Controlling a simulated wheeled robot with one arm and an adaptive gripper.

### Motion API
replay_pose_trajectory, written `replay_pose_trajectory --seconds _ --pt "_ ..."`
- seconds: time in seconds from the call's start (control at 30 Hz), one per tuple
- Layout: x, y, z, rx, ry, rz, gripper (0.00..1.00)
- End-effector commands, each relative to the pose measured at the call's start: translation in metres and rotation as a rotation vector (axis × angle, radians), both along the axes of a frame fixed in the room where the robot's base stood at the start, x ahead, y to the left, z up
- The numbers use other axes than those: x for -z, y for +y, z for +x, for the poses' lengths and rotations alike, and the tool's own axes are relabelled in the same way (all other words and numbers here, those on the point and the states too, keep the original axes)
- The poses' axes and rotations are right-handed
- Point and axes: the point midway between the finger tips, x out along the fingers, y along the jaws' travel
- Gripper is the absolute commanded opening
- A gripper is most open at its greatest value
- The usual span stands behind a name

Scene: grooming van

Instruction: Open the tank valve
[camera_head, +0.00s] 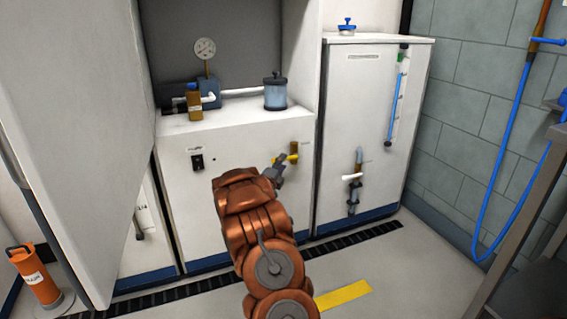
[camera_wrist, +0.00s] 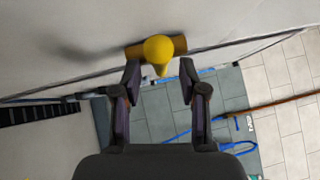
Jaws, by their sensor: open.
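A brass valve with a yellow handle (camera_head: 282,159) sits on the front of the white cabinet. In the wrist view the round yellow handle end (camera_wrist: 158,48) lies just beyond and between my fingertips, with the brass pipe (camera_wrist: 178,44) behind it. My gripper (camera_head: 277,169) is open and close to this handle; it also shows in the wrist view (camera_wrist: 160,70). I cannot tell whether a finger touches the handle. Another valve, with a white lever (camera_head: 351,176), is on the taller white unit to the right. No label names either as the tank valve.
A pressure gauge (camera_head: 205,47) and a blue-grey canister (camera_head: 275,93) stand on the cabinet top. A large pale panel (camera_head: 75,110) fills the left. A blue hose (camera_head: 511,130) hangs on the right wall. An orange cylinder (camera_head: 35,276) stands at lower left.

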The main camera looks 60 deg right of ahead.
Motion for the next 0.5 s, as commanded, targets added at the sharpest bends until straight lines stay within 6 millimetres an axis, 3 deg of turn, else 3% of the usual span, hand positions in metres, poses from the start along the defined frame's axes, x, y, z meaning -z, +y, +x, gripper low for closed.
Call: replay_pose_trajectory --seconds 0.2,0.5 --pt "-0.001 -0.02 0.005 -0.001 -0.001 0.001 0.42" --pt "-0.004 -0.029 0.009 -0.005 0.0 0.001 0.42"
